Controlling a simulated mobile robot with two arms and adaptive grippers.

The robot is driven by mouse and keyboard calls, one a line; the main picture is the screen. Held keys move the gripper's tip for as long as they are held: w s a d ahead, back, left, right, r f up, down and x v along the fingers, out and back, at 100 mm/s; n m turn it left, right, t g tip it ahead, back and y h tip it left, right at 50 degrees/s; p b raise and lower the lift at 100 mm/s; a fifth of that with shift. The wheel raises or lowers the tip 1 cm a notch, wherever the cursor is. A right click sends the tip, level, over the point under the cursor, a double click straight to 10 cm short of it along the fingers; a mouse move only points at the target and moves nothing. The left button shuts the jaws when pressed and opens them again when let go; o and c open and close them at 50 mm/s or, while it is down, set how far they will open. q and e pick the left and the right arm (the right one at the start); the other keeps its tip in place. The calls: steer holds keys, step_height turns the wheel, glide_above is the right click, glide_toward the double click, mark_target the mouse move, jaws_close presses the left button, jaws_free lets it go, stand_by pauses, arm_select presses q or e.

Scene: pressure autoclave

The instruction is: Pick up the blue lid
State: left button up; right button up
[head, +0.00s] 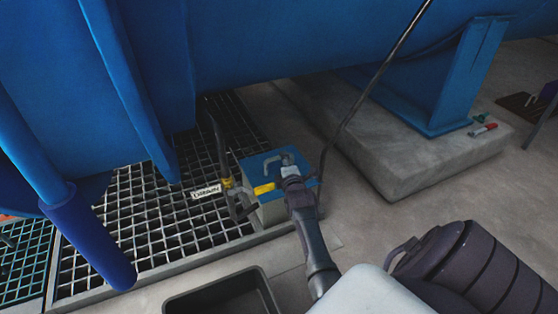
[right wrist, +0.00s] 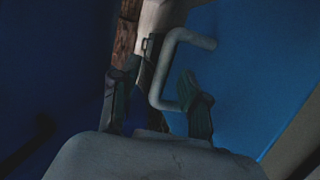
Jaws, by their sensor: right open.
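The blue lid (head: 252,165) sits on a small grey box (head: 272,212) at the edge of the floor grating. A bent grey handle (head: 270,161) rises from the lid. My right gripper (head: 289,171) is over the lid, right at the handle. In the right wrist view its two dark fingers (right wrist: 157,100) are apart. The handle (right wrist: 156,78) passes between them, close to the right finger, and the blue lid surface (right wrist: 240,75) lies behind. I cannot tell whether the fingers touch the handle. My left gripper is not in view.
The large blue vessel (head: 280,40) overhangs the box from behind. A tagged fitting with a white label (head: 206,191) is just left of the box. A dark open bin (head: 225,296) stands in front. A concrete plinth (head: 420,165) lies to the right, with bare floor between.

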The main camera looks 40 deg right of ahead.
mark_target(279, 165)
steer(key=b+x, duration=0.2)
steer(key=f+b+x, duration=0.1)
steer(key=b+x, duration=0.1)
steer(key=shift+a, duration=0.15)
steer(key=shift+w+d+r+b, duration=0.1)
steer(key=shift+w+d+b, duration=0.2)
steer(key=shift+w+b, duration=0.15)
steer(key=shift+r, duration=0.1)
jaws_close()
steer(key=shift+r, duration=0.2)
